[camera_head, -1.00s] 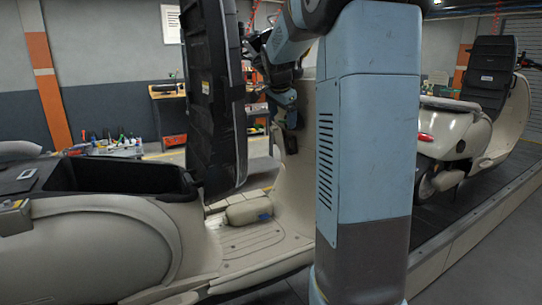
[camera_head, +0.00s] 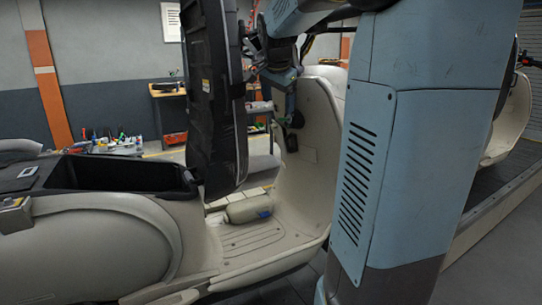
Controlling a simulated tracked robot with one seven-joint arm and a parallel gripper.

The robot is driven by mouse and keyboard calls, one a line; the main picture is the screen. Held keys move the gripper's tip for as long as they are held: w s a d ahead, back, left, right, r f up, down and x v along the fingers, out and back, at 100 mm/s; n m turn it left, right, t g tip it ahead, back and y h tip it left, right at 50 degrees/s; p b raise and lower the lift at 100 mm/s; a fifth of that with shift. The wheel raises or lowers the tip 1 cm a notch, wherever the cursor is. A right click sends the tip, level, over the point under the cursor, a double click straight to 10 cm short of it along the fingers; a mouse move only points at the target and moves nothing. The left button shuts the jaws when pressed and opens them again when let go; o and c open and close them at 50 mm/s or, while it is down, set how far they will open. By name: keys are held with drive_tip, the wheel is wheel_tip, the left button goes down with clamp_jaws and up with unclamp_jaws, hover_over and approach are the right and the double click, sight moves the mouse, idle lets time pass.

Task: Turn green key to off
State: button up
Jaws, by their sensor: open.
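A beige scooter stands on the left, and its inner front panel (camera_head: 318,125) faces its seat. A small dark green piece, which may be the green key (camera_head: 287,121), shows at the left edge of this panel. It is too small to tell which way it is turned. My gripper (camera_head: 291,112) points down right at this piece and is open. The fingertips are dark and small, and I cannot tell whether they touch the key. A dark round part (camera_head: 292,143) sits on the panel just below.
The scooter's raised black seat (camera_head: 213,95) stands upright just left of my gripper. The open black storage bin (camera_head: 120,173) lies left of it. A beige bottle-like thing (camera_head: 249,208) lies on the footboard (camera_head: 250,240). Another scooter (camera_head: 513,115) is partly hidden at the right.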

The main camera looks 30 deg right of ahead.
drive_tip(key=s+a+f+n, duration=0.2)
drive_tip(key=s+a+n, duration=0.1)
drive_tip(key=s, duration=0.4)
drive_tip(key=s+a+f+n+y, duration=0.1)
drive_tip(key=s+a+f+n, duration=0.2)
drive_tip(key=s, duration=0.4)
drive_tip(key=s+a+f+n+y, duration=0.1)
drive_tip(key=s+a+f+n, duration=0.1)
drive_tip(key=s+a+n, duration=0.2)
drive_tip(key=shift+s+a+f, duration=0.35)
drive_tip(key=shift+s+a, duration=1.2)
drive_tip(key=v, duration=0.6)
drive_tip(key=shift+s+f, duration=0.1)
drive_tip(key=shift+s, duration=0.05)
wheel_tip(320, 180, down, 9)
drive_tip(key=s+a+n+y, duration=0.1)
drive_tip(key=s+n, duration=0.2)
drive_tip(key=shift+a+n, duration=0.3)
drive_tip(key=shift+a, duration=0.1)
drive_tip(key=shift+f, duration=0.15)
